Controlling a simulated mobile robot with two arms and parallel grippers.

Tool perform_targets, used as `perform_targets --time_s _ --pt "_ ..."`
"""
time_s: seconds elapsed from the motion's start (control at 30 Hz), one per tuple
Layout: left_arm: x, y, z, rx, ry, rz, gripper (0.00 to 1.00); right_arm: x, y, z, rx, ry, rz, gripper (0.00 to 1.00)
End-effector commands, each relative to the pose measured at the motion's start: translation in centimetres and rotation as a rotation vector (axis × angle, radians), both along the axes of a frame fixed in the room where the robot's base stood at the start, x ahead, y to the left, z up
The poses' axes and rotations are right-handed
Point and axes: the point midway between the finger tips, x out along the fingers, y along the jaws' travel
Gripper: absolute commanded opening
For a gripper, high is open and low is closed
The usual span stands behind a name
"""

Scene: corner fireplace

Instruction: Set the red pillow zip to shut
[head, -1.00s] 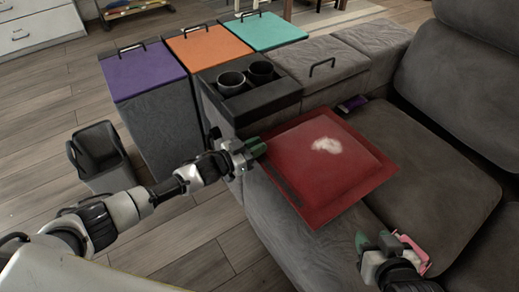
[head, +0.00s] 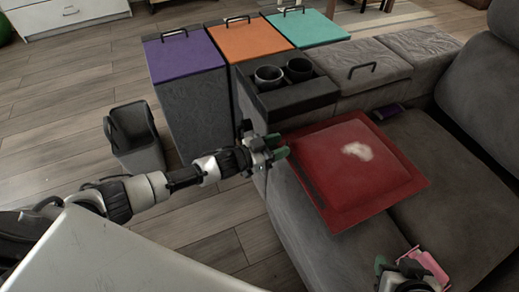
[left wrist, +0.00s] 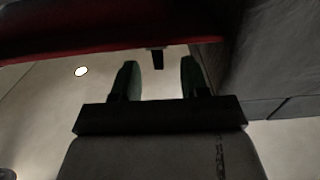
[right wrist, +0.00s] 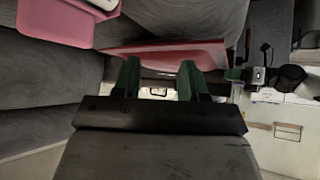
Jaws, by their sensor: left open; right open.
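The red pillow (head: 385,190), with a pale patch on top, lies on the grey sofa seat. A dark zip strip (head: 307,180) runs along its left edge. My left gripper (head: 280,147) is open beside the pillow's far left corner. In the left wrist view the pillow's red edge (left wrist: 80,42) crosses the top, and a small dark tab (left wrist: 157,60), perhaps the zip pull, shows between the open fingers (left wrist: 158,80). Contact cannot be told. My right gripper (right wrist: 160,80) is open and empty near the sofa's front; the pillow (right wrist: 200,52) shows beyond it.
A pink item (head: 430,266) lies near my right gripper. The cup holder console (head: 290,96) and lidded bins, one purple (head: 183,58), stand beyond my left gripper. A grey bin (head: 135,135) stands on the floor at left.

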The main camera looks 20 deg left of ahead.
Motion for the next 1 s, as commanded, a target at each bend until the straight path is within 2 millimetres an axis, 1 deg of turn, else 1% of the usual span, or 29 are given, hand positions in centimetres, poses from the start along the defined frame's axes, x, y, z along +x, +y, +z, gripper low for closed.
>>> perform_targets --time_s 0.03,0.2,0.3,0.43,0.6,1.0 --pt "-0.8 0.8 0.1 0.002 0.004 0.001 0.45 -0.7 -0.3 -0.1 -0.011 0.048 -0.004 0.43" --pt "-3.0 3.1 0.1 0.002 0.002 0.001 0.45 -3.0 -1.1 -1.1 -0.047 0.211 -0.017 0.43" --pt "-4.1 4.2 0.1 0.003 0.001 0.001 0.45 -4.2 -1.6 -1.5 -0.062 0.288 -0.024 0.43" --pt "-5.2 5.3 0.0 0.002 0.002 0.002 0.45 -5.4 -1.9 -1.8 -0.076 0.357 -0.028 0.43" --pt "-5.7 5.7 0.0 0.000 0.000 0.001 0.45 -6.0 -2.1 -1.9 -0.084 0.394 -0.032 0.43" --pt "-5.6 5.7 0.0 0.001 -0.001 0.001 0.45 -6.0 -2.1 -2.0 -0.084 0.394 -0.032 0.43"
